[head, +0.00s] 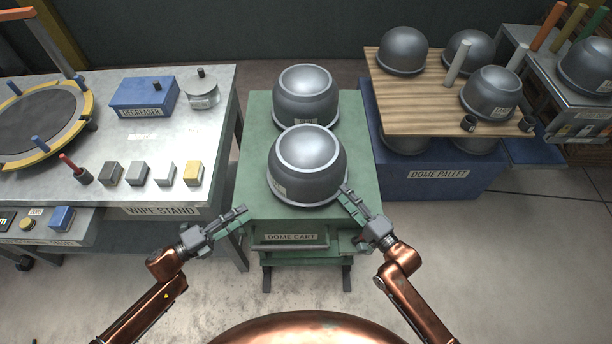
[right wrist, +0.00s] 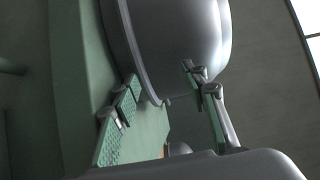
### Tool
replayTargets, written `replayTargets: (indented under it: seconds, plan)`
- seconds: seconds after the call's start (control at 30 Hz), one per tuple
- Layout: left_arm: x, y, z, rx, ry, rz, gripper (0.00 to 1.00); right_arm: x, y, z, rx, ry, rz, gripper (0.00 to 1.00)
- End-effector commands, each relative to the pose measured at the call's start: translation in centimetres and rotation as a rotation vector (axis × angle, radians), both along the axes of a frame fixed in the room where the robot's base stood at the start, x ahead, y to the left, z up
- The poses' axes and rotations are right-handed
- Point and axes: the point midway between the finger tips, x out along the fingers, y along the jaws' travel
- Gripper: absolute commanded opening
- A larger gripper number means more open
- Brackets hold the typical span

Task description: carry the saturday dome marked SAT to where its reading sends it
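Two grey metal domes sit on the green dome cart (head: 257,165). The near dome (head: 305,160) has a pale label at its lower left; the far dome (head: 306,90) has a label at its lower front. I cannot read either label, so I cannot tell which is SAT. My right gripper (head: 352,198) is at the near dome's lower right edge. In the right wrist view its fingers (right wrist: 162,98) are apart, with the dome's rim (right wrist: 148,85) near them; contact is unclear. My left gripper (head: 243,216) is empty, fingers apart, left of the near dome and clear of it.
The wipe stand (head: 220,120) at left carries a blue degreaser box (head: 143,95), several small blocks and a yellow-rimmed round pad (head: 88,108). The blue dome pallet (head: 400,185) at right holds several domes on and under a wooden board (head: 425,90). Floor between them is clear.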

Motion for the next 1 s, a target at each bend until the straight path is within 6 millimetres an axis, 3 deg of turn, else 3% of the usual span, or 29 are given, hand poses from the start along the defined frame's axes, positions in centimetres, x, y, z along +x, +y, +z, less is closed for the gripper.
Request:
replayTargets:
  seconds: [0.3, 0.5, 1.0]
  plan:
    - [0.0, 0.0, 0.0, 0.000, 0.000, 0.000, 0.39, -5.6, -3.8, -0.3, -0.005, 0.004, 0.000, 0.40]
    - [0.0, 0.0, 0.0, 0.000, 0.000, 0.000, 0.39, -7.9, -5.3, -0.3, -0.004, 0.003, 0.001, 0.40]
    - [0.0, 0.0, 0.0, 0.000, 0.000, 0.000, 0.39, -8.7, -5.8, -0.2, -0.001, 0.002, 0.000, 0.40]
